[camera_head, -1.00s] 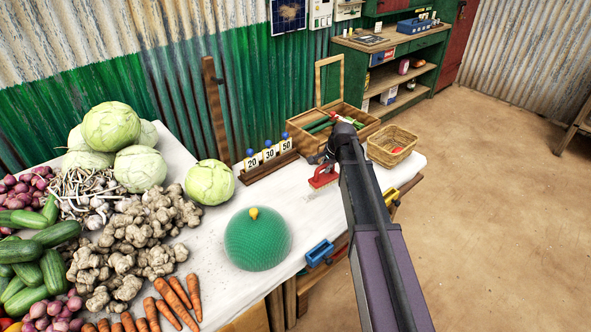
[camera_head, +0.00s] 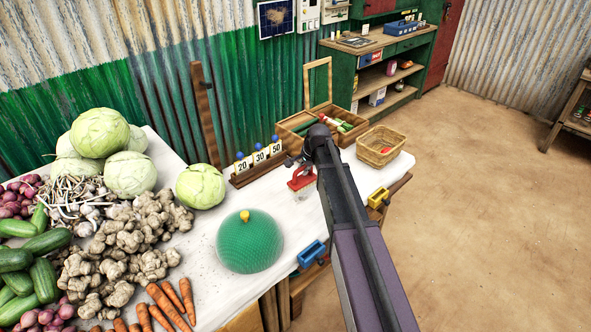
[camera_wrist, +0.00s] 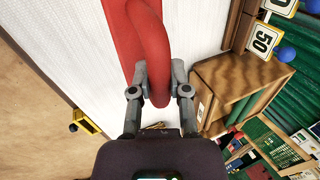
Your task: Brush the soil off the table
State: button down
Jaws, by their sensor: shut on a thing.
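A brush with a red handle and pale bristles (camera_head: 302,183) is over the right part of the white table (camera_head: 296,225). My gripper (camera_head: 299,162) is shut on its red handle. In the wrist view, my gripper (camera_wrist: 160,82) has a finger on each side of the curved red handle (camera_wrist: 150,45). I cannot tell whether the bristles touch the table. Faint dark specks that look like soil (camera_head: 207,243) lie on the cloth left of the green dome. My arm hides part of the table's right side.
The green dome with a yellow knob (camera_head: 249,243) stands mid-table. Cabbages (camera_head: 130,174), ginger (camera_head: 148,225) and carrots (camera_head: 168,305) fill the left. Number cards (camera_head: 260,157), an open wooden box (camera_head: 345,133) and a wicker basket (camera_head: 379,147) line the back right. A blue bin (camera_head: 311,253) hangs at the front edge.

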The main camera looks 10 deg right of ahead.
jog(key=shift+s+a+r+p, duration=0.1)
jog(key=shift+s+a+r, duration=0.1)
jog(key=shift+a, duration=0.4)
jog(key=shift+s+a+r+p, duration=0.1)
jog(key=shift+s+a, duration=0.05)
jog(key=shift+a, duration=0.5)
jog(key=shift+s+a+r+p, duration=0.1)
jog(key=shift+s+a, duration=0.1)
jog(key=shift+a, duration=0.4)
jog(key=shift+f, duration=0.1)
